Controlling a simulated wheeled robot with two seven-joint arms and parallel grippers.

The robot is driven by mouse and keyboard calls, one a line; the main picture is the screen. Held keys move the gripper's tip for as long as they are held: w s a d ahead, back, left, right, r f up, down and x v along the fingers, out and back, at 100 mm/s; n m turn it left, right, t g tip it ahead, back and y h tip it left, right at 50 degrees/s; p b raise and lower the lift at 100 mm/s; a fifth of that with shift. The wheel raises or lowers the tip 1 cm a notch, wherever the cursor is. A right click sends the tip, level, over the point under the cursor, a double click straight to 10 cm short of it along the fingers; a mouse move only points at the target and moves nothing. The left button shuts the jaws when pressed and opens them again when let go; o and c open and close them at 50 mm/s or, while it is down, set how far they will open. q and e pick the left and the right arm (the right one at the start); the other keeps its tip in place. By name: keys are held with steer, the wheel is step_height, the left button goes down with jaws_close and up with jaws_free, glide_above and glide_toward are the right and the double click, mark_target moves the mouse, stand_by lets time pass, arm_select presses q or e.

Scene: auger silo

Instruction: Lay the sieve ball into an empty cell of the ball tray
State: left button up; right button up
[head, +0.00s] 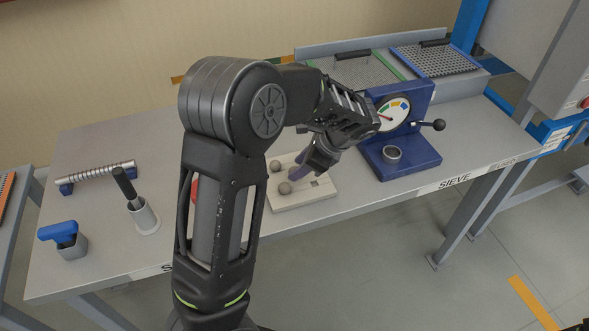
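The ball tray (310,195) is a pale block near the front edge of the table. One grey-brown ball (275,166) sits at its back left, and another grey-brown ball (285,188) shows at its front left. A dark slot or cell shows toward its right. My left gripper (299,174) is low over the tray, pointing down and left, with its tips close to the front ball. I cannot tell whether it touches or holds a ball; the gap between its fingers is hidden. My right gripper is not in view.
A blue gauge stand (404,155) with a metal ring (392,153) and lever stands right of the tray. Sieve trays (435,60) lie behind. A ribbed rod (97,173), black-handled tool in a cup (146,217) and blue-handled piece (70,243) stand left.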

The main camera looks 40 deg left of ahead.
arm_select(q)
steer(key=shift+x, duration=0.75)
jaws_close()
